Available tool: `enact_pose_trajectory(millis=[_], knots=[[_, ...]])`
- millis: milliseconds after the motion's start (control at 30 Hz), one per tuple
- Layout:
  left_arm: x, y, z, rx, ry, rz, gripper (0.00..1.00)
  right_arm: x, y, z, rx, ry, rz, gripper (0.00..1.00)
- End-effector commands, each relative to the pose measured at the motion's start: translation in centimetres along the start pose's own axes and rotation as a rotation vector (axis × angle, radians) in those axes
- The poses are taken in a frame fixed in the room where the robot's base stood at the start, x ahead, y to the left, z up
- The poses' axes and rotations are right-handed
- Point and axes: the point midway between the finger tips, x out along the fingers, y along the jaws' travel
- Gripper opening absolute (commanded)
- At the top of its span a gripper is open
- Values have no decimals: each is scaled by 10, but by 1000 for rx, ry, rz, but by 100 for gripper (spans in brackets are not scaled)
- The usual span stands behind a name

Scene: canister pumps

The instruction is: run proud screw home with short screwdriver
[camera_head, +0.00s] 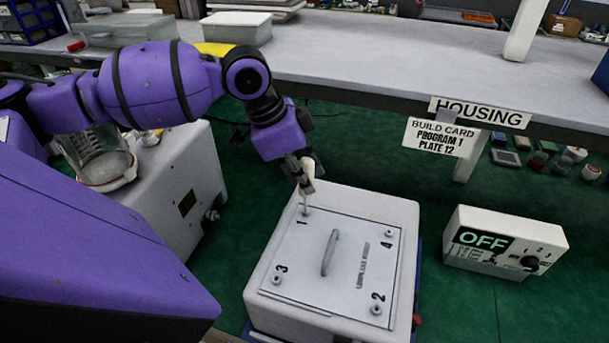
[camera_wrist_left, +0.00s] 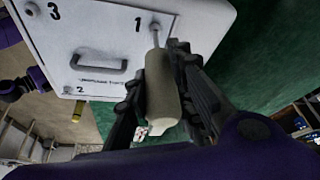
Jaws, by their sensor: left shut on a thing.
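My left gripper (camera_head: 305,172) is shut on a screwdriver with a cream handle (camera_wrist_left: 162,95). The handle sits between both fingers in the left wrist view. Its thin metal shaft (camera_head: 305,203) points down to the corner marked 1 of a pale cover plate (camera_head: 300,255). The tip is at or just over the screw there, which is mostly hidden; I cannot tell if it is seated. Other screws show at the corners marked 2 (camera_head: 376,309), 3 (camera_head: 276,280) and 4 (camera_head: 389,233). How far each stands up is too small to tell. My right gripper is not in view.
The plate has a raised grey handle (camera_head: 329,252) and lies on a white housing (camera_head: 405,215). A white control box reading OFF (camera_head: 505,243) stands to the right. A grey shelf (camera_head: 380,60) with hanging signs (camera_head: 440,137) runs behind. Green mat is clear between the boxes.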

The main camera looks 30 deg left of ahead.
Motion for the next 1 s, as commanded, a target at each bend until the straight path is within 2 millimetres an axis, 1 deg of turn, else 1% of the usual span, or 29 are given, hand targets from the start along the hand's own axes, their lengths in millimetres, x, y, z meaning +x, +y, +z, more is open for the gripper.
enact_pose_trajectory(millis=[33, 267, 500, 667, 867, 1000], knots=[[4, 0, 2, 43, -6, 27, 0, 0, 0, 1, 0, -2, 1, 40], [5, 0, 2, 313, -5, 136, 0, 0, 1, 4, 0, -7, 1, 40], [8, -1, 2, 637, -5, 269, 0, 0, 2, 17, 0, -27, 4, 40], [3, -1, 2, 639, -8, 262, 0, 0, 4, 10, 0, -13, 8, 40], [-13, -1, -5, 640, -4, 254, 0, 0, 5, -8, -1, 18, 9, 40], [-21, -2, -8, 640, -5, 256, 0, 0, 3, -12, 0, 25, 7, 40]])
